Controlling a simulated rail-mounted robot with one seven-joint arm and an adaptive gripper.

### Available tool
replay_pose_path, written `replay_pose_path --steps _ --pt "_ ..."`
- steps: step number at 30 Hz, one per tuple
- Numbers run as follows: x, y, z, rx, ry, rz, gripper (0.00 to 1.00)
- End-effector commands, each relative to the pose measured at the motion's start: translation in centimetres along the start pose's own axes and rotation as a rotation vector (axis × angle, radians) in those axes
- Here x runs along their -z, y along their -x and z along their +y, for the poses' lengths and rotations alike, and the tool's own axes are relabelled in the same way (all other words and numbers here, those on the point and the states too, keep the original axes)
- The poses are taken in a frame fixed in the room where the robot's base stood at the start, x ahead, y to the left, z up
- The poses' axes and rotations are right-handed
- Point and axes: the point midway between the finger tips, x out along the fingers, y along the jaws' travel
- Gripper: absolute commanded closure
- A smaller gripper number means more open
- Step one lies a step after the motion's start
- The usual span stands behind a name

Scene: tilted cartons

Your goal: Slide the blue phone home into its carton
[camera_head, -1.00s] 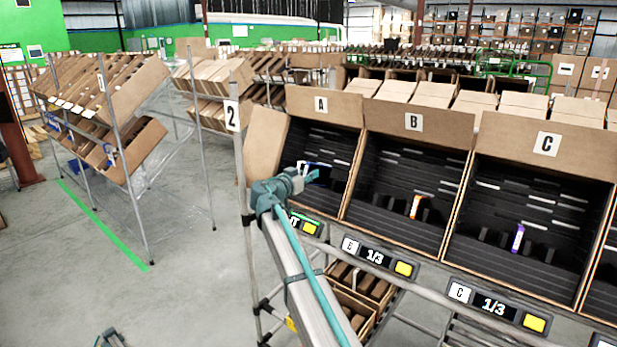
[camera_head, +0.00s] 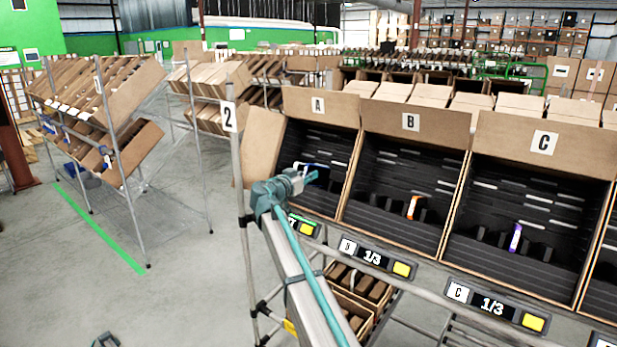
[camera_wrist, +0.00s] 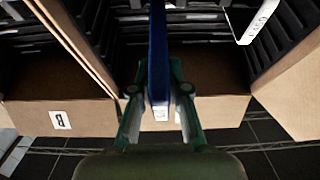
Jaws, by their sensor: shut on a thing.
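My gripper (camera_wrist: 159,90) is shut on the blue phone (camera_wrist: 157,55), one finger on each side, and holds it on edge. In the head view my gripper (camera_head: 300,174) is at the mouth of carton A (camera_head: 318,106), at its left side. The phone shows there only as a small blue and white sliver (camera_head: 317,166). In the wrist view the phone points away from my gripper into the carton, between its cardboard walls. The phone's far end is cut off by the frame, so I cannot tell whether it touches anything inside.
Carton B (camera_head: 411,122) holds an orange item (camera_head: 413,207). Carton C (camera_head: 545,143) holds a purple and white item (camera_head: 515,237). The cartons' black inner racks have upright dividers. Label strips with yellow buttons (camera_head: 402,269) run below. Open floor lies to the left.

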Motion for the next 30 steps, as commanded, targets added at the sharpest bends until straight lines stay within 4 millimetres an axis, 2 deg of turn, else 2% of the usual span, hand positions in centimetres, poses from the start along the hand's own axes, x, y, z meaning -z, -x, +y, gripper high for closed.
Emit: replay_pose_path --steps 21,30 --pt "-0.9 -2.1 0.0 0.001 0.001 0.001 1.0" --pt "-0.8 -2.2 0.0 0.001 0.0 0.001 1.0"
